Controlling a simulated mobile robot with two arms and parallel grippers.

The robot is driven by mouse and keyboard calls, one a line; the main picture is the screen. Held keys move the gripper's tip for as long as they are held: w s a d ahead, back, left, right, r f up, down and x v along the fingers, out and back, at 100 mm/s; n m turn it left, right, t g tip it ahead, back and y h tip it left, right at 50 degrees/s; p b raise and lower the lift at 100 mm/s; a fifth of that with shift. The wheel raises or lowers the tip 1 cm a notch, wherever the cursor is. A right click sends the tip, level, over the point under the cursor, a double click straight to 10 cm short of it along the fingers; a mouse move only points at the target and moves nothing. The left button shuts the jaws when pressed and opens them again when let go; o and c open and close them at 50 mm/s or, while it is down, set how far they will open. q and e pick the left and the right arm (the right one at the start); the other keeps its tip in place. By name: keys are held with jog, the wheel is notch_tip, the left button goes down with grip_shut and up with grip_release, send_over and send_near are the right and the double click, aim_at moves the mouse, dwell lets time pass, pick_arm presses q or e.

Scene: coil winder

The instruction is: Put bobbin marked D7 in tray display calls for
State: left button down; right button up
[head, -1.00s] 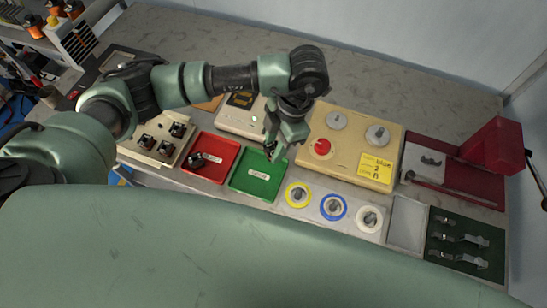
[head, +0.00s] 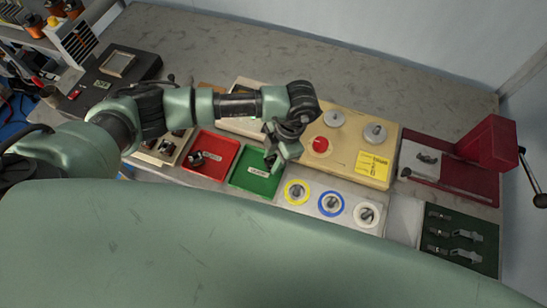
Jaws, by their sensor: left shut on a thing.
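My left gripper (head: 273,160) is low over the back right part of the green tray (head: 241,178). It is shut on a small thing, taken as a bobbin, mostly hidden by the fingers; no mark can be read. The green tray has a white label and otherwise looks empty. The red tray (head: 224,152) to its left holds a dark bobbin (head: 196,159), whose mark is too small to read. A rack (head: 146,156) with dark bobbins stands further left, partly behind my arm. The display unit (head: 243,127) is mostly covered by my forearm, its screen unreadable. My right gripper is not in view.
A beige panel (head: 318,170) with knobs, a red button and a yellow note (head: 371,166) stands right of the gripper. Yellow, blue and white rings (head: 367,215) lie in front. A red press (head: 488,143) and a green tool mat (head: 475,262) are at right. The back bench is clear.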

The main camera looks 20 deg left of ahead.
pick_arm(q)
jog(key=c, duration=1.3)
grip_release()
jog(key=shift+o, duration=0.2)
jog(key=shift+r, duration=0.1)
jog(key=b+v, duration=0.2)
jog(key=v, duration=1)
jog(key=shift+a, duration=0.1)
